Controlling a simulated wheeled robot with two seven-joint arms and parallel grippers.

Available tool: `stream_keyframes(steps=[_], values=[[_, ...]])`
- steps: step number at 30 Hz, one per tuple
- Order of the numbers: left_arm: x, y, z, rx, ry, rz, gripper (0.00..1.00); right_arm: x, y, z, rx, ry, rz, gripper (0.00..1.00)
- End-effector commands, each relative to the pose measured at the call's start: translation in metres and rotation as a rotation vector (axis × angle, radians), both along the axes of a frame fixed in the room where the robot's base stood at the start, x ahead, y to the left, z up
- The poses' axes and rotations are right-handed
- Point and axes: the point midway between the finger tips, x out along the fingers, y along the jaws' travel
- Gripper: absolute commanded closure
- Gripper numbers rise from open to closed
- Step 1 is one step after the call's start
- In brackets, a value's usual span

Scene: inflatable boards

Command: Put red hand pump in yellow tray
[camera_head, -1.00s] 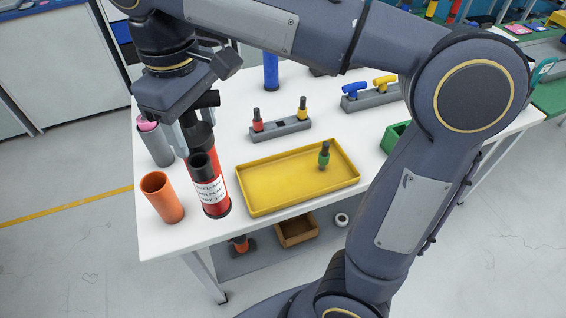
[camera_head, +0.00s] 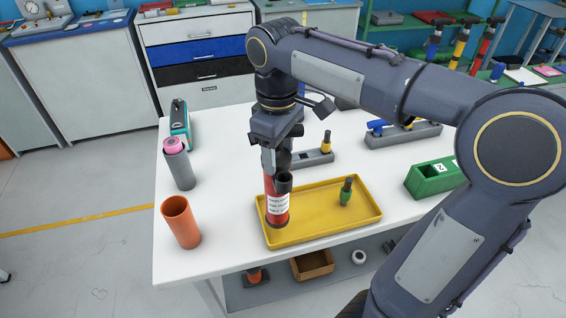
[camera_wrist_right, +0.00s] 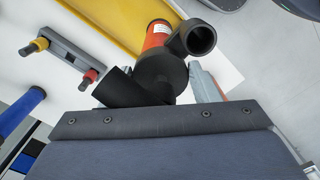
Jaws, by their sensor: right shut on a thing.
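The red hand pump (camera_head: 277,204) has a black top and a white label. It is upright over the left end of the yellow tray (camera_head: 322,228); I cannot tell whether its base touches the tray floor. My right gripper (camera_head: 272,142) is shut on the pump's black upper part from above. The right wrist view shows the pump's black head (camera_wrist_right: 160,72) close to the gripper, with the yellow tray (camera_wrist_right: 110,22) beyond. My left gripper is not in view.
An orange cup (camera_head: 181,222) and a grey cup with a pink roll (camera_head: 179,166) stand left of the tray. Behind it is a grey holder (camera_head: 314,159); a green box (camera_head: 434,178) is at right. The white tabletop (camera_head: 225,215) is clear between the orange cup and tray.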

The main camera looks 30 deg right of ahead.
Motion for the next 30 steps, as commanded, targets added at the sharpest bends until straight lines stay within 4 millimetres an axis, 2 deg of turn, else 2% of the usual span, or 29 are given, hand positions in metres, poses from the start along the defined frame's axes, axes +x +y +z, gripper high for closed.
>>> stream_keyframes(steps=[7, 13, 26, 27, 30], values=[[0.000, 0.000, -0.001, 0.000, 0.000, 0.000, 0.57, 0.004, -0.013, -0.017, 0.000, 0.002, -0.002, 0.96], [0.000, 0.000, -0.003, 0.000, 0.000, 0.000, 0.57, 0.004, -0.011, -0.040, 0.000, 0.000, -0.001, 0.96], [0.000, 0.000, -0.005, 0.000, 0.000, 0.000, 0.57, 0.004, -0.011, -0.047, 0.001, -0.001, -0.001, 0.96], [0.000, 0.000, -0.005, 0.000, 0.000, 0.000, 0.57, 0.004, -0.011, -0.046, 0.000, 0.000, -0.001, 0.41], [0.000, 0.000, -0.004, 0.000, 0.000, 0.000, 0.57, 0.004, -0.011, -0.046, 0.000, 0.000, -0.001, 0.28]])
